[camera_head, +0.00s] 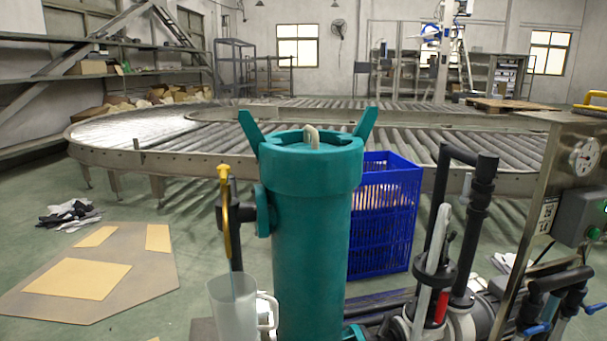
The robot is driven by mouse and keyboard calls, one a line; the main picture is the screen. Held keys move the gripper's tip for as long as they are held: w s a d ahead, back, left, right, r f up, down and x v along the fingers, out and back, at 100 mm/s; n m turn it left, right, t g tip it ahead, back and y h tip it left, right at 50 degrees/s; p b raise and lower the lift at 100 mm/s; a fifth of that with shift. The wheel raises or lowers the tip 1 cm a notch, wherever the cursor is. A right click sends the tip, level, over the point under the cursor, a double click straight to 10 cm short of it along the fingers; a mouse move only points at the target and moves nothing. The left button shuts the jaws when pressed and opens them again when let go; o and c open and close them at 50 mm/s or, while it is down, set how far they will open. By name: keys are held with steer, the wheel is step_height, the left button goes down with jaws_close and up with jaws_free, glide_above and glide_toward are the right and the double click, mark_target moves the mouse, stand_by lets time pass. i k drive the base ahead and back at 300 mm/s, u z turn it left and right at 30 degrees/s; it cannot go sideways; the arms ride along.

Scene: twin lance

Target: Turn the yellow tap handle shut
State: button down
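A teal cylindrical housing (312,235) stands upright in the middle foreground, with two upright lugs on its lid. At its left side is a small teal fitting (263,210) with a long, thin yellow part (226,215) beside it. The yellow part stands about vertical and looks like the tap handle; its exact joint to the tap is hard to make out. A translucent jug (233,312) stands below it. A thin bluish line shows at the jug's mouth; I cannot tell if it is flowing water. My gripper is not in view.
A blue crate (383,225) stands behind the housing. Black pipes (476,215), a steel gauge panel (545,185) and blue-handled valves (535,329) crowd the right. A roller conveyor (190,160) curves behind. A flat board (100,270) lies on the left floor.

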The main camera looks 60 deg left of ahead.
mark_target(224, 169)
steer(key=u, duration=2.15)
